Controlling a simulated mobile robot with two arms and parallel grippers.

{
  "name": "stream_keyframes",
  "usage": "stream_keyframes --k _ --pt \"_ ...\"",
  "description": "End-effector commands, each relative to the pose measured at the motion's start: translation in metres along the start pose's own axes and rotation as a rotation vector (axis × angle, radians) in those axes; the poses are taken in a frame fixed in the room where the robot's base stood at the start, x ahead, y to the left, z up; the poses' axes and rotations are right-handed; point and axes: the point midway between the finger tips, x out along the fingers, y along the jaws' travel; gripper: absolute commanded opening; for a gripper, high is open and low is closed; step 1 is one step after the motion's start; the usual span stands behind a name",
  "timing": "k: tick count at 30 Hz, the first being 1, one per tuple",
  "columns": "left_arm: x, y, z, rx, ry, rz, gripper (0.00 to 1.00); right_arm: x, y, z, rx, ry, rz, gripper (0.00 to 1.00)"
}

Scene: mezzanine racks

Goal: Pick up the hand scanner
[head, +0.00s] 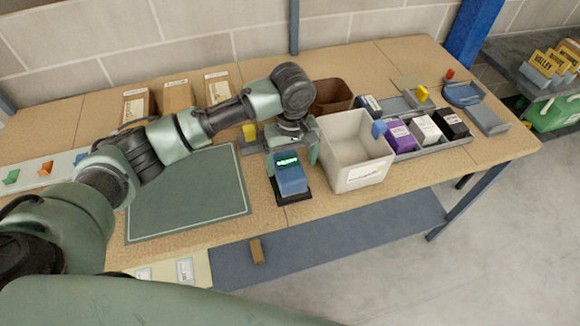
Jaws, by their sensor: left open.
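A blue device with a lit green display (291,178), which looks like the hand scanner, sits on a black base (280,199) near the front edge of the wooden table. My left gripper (291,157) is open and points down over its far end, one finger toward each side. I cannot tell whether the fingers touch it. The gripper hides the far part of the device. My right gripper is not in view.
A white bin (343,146) stands close to the right of the gripper. A brown bin (332,95) is behind it. A grey tray (440,141) holds several small boxes at right. A dark green mat (187,196) lies clear at left. Cartons (178,97) stand at the back.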

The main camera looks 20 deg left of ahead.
Motion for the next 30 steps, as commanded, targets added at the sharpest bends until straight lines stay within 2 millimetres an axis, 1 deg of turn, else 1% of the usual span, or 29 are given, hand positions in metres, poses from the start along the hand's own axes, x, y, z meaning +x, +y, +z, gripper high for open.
stream_keyframes --k 1,4,6,9,12,15,18,20,21,23,24,27,30 --pt "0.004 -0.003 0.000 -0.002 -0.002 -0.004 0.87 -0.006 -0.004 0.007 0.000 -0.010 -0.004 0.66" --pt "0.018 -0.007 0.000 -0.002 -0.001 -0.004 0.87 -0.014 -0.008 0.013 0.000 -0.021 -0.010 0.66" --pt "0.030 -0.008 0.001 -0.001 -0.001 -0.004 0.87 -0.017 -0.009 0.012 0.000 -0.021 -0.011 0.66" --pt "0.043 -0.007 0.000 0.000 0.000 -0.002 0.87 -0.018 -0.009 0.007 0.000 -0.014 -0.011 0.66" --pt "0.048 -0.007 0.000 0.001 0.001 0.000 0.87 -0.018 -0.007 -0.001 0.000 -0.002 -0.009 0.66" --pt "0.049 -0.007 0.000 0.002 0.001 0.001 0.87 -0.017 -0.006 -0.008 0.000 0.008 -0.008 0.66" --pt "0.049 -0.007 0.000 0.002 0.001 0.001 0.87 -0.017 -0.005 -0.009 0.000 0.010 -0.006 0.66" --pt "0.049 -0.007 0.000 0.002 0.001 0.001 0.71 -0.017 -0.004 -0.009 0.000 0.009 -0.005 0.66" --pt "0.049 -0.007 0.000 0.002 0.001 0.001 0.59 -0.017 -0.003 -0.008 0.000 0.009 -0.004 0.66" --pt "0.049 -0.007 0.000 0.002 0.001 0.001 0.43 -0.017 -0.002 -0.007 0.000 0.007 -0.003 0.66" --pt "0.049 -0.007 0.000 0.002 0.001 0.001 0.32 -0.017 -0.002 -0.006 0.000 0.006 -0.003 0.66" --pt "0.048 -0.007 0.000 0.002 0.002 0.002 0.07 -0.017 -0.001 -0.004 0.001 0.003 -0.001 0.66" --pt "0.048 -0.007 0.000 0.001 0.002 0.002 0.07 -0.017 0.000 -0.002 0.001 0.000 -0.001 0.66"
